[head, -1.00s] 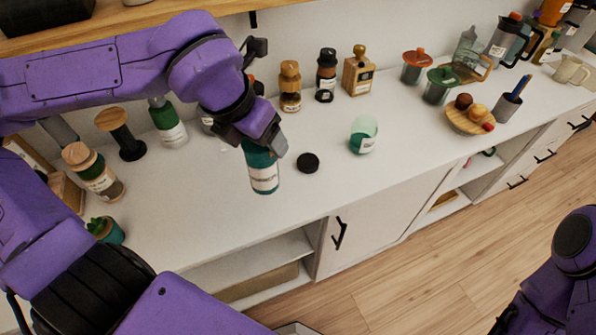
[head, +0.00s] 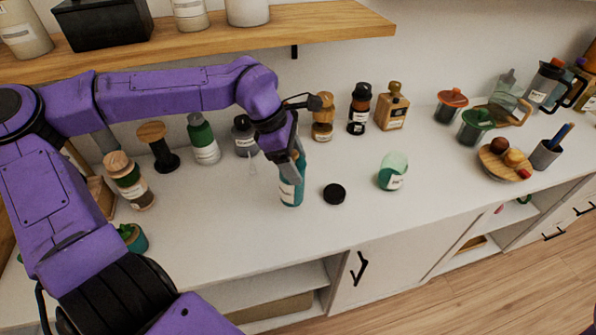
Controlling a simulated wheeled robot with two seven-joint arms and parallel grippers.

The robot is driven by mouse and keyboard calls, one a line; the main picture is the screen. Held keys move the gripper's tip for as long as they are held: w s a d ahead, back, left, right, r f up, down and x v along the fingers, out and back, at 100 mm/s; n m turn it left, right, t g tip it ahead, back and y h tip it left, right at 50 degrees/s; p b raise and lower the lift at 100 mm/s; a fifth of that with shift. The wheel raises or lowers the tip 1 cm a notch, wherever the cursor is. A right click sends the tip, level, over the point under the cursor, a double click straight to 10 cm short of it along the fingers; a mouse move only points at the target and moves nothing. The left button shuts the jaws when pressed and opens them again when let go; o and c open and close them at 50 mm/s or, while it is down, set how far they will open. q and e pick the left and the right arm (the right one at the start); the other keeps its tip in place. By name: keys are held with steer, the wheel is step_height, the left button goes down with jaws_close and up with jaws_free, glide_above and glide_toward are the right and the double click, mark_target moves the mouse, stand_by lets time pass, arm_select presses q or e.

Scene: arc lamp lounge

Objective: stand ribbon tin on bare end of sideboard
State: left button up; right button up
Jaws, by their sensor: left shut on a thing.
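My left gripper (head: 291,165) is shut on a teal cylindrical container (head: 291,190) with a white label. The container is upright on or just above the white sideboard (head: 225,235); I cannot tell whether its base touches. Its label is too small to read, so I cannot confirm it is the ribbon tin. The gripper hides its upper part. A flat black round disc (head: 334,194) lies just right of it, apart from it. My right gripper is out of view.
A pale green glass (head: 393,172) stands right of the disc. Bottles (head: 323,120) and a dark spool (head: 158,147) line the back. A small potted plant (head: 133,238) is at front left. A wooden shelf (head: 330,25) overhangs. The sideboard's front middle-left is clear.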

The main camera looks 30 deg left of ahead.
arm_select(q)
steer(key=f, duration=0.3)
steer(key=w+f+p, duration=0.1)
steer(key=shift+w+a+f, duration=0.1)
steer(key=shift+a+f, duration=0.1)
steer(key=shift+a, duration=0.1)
steer(key=shift+f, duration=0.25)
steer(key=o, duration=1.5)
steer(key=shift+o, duration=0.2)
steer(key=p+v, duration=0.1)
steer(key=v, duration=1.1)
